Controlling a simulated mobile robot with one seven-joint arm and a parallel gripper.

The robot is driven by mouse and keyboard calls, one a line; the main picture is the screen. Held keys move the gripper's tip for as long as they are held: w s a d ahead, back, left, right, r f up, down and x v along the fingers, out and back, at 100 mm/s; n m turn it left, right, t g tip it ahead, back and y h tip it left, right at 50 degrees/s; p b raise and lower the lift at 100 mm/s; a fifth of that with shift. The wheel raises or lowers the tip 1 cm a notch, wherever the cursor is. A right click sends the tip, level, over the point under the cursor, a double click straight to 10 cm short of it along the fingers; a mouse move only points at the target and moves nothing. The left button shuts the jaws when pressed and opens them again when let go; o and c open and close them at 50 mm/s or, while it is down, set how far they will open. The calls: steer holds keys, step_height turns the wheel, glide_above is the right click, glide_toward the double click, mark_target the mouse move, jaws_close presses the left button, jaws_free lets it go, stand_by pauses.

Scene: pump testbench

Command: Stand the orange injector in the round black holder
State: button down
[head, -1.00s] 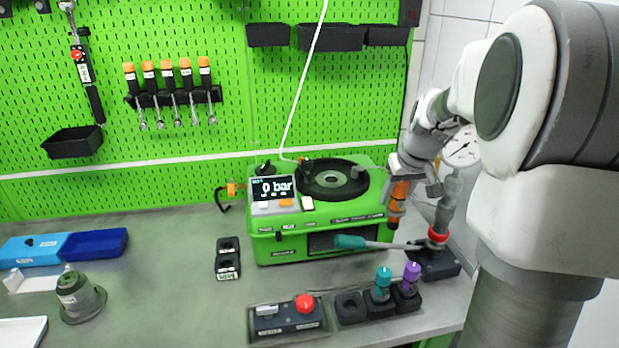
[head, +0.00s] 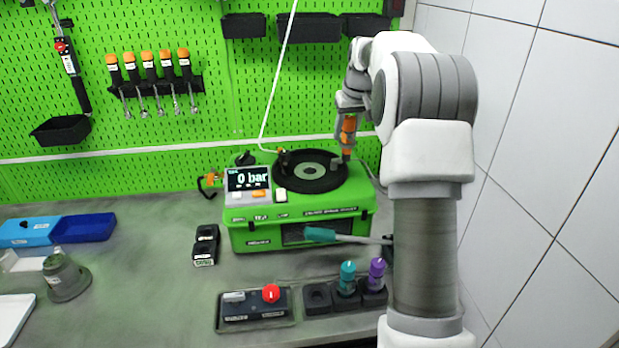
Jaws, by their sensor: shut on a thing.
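The orange injector (head: 348,130) hangs upright, or nearly so, from my gripper (head: 350,112), which is shut on its upper part. Its grey lower end is in front of or above the right rim of a round black disc (head: 290,178) on top of the green test box.
The green box (head: 270,238) has a "0 bar" display (head: 248,179). In front are a red-knobbed switch box (head: 254,306), an empty black socket (head: 317,297), and teal (head: 347,275) and purple (head: 377,272) pieces in sockets. A teal-handled tool (head: 322,235) sticks out ahead of the box.

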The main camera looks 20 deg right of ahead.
steer(key=shift+w+a+f+p, duration=0.55)
steer(key=shift+w+a+f, duration=0.6)
steer(key=shift+w+f, duration=0.55)
steer(key=shift+w+a+f+p, duration=0.6)
steer(key=shift+w+a+f, duration=0.5)
steer(key=shift+w+f, duration=0.6)
steer(key=shift+w+a+f+p, duration=0.55)
steer(key=shift+w+a+f, duration=0.75)
steer(key=shift+f, duration=0.7)
steer(key=shift+w+d+f, duration=0.1)
steer(key=shift+d+f, duration=0.05)
steer(key=shift+f, duration=0.25)
steer(key=shift+c, duration=2.3)
jaws_free()
steer(key=shift+r, duration=0.1)
